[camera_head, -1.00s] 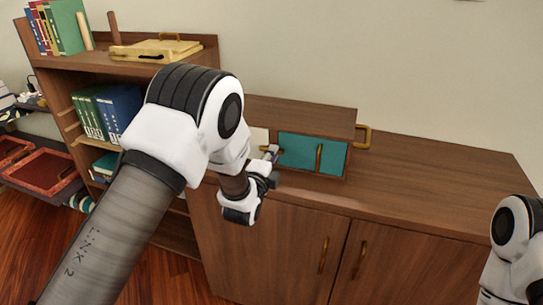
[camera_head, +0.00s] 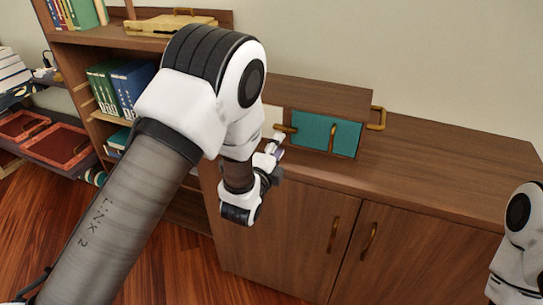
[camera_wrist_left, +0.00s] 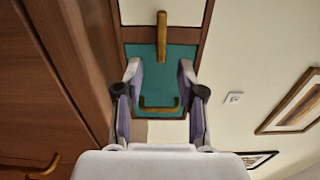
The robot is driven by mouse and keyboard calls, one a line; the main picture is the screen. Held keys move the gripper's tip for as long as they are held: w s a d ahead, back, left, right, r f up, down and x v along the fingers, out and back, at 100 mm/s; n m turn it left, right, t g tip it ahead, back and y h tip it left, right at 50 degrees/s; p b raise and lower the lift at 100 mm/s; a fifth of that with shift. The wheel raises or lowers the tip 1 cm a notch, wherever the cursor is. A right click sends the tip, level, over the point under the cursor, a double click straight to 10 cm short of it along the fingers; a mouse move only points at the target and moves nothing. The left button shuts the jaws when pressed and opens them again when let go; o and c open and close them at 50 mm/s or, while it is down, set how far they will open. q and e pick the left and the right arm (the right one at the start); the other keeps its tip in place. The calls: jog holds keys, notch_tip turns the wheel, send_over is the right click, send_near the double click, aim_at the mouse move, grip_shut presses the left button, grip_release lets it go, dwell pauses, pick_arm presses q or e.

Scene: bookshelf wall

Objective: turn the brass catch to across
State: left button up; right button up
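The brass catch (camera_head: 286,128) is a short bar at the left edge of a small teal door (camera_head: 312,130) on the cabinet-top box. It lies roughly horizontal, its end reaching over the door's edge. In the left wrist view the catch (camera_wrist_left: 162,38) shows upright at the top, in line with the door's length. My left gripper (camera_head: 272,156) is just in front of and below the catch, apart from it. In the wrist view its two fingers (camera_wrist_left: 160,76) are spread with nothing between them. Of my right arm only a white link shows; its gripper is out of view.
The door's brass handle (camera_head: 332,137) is right of the catch. A brass loop (camera_head: 378,118) sticks out from the box's right end. The cabinet top (camera_head: 440,165) is bare to the right. A bookshelf with books (camera_head: 122,90) stands at left.

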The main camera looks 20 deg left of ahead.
pick_arm(q)
jog(key=s, duration=0.5)
jog(key=shift+s, duration=0.35)
jog(key=s+a+f+n+g+y+p, duration=0.1)
jog(key=s+a+f+n+g+p, duration=0.35)
jog(key=s+f+g+p, duration=0.65)
jog(key=s+f+n+g, duration=0.3)
jog(key=s+f+n, duration=0.2)
jog(key=s, duration=0.6)
jog(key=s+f+n+g+b, duration=0.1)
jog(key=s+f+n+g, duration=0.3)
jog(key=s+n, duration=0.5)
jog(key=shift+s+a+f+h, duration=0.35)
jog(key=shift+s+f, duration=0.35)
jog(key=shift+s, duration=0.5)
